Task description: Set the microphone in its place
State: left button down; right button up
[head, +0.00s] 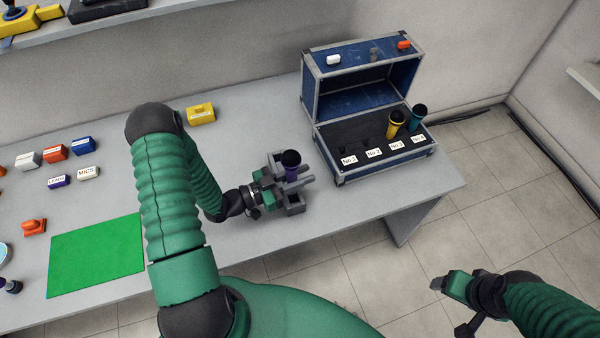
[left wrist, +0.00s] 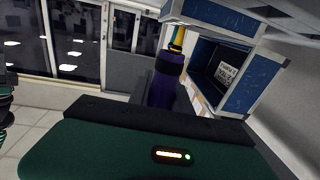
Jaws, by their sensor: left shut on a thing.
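My left gripper (head: 288,182) is shut on a purple microphone (head: 291,163) with a dark head, held roughly upright above the table, left of the case. The purple microphone (left wrist: 163,82) also shows in the left wrist view, in front of the case. The open blue case (head: 336,167) has a dark foam insert with labelled places marked No 1 and up. A yellow microphone (head: 395,124) and a teal microphone (head: 416,117) stand in its right-hand places. The left-hand places look empty. My right gripper (head: 450,287) is low at the right, over the floor; its jaws are unclear.
The grey table (head: 330,222) has a green mat (head: 95,255) at left. Several small labelled blocks, including a yellow one (head: 201,114) at the back, lie on it. The case lid stands open at the back. The table ends right of the case.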

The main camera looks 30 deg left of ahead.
pick_arm(q)
notch_tip(320, 180, down, 4)
jog(key=b, duration=0.3)
jog(key=shift+w+a+f, duration=0.1)
jog(key=shift+a+f, duration=0.05)
jog(key=shift+f, duration=0.1)
pick_arm(e)
jog(key=shift+s+x, duration=0.15)
jog(key=shift+x, duration=0.75)
jog(key=shift+s+x, duration=0.15)
jog(key=shift+x, duration=0.8)
pick_arm(q)
jog(key=shift+d, duration=0.2)
pick_arm(e)
jog(key=shift+d, duration=0.3)
pick_arm(q)
jog(key=shift+d, duration=0.3)
pick_arm(e)
jog(key=shift+d, duration=0.1)
pick_arm(q)
jog(key=shift+a, duration=0.1)
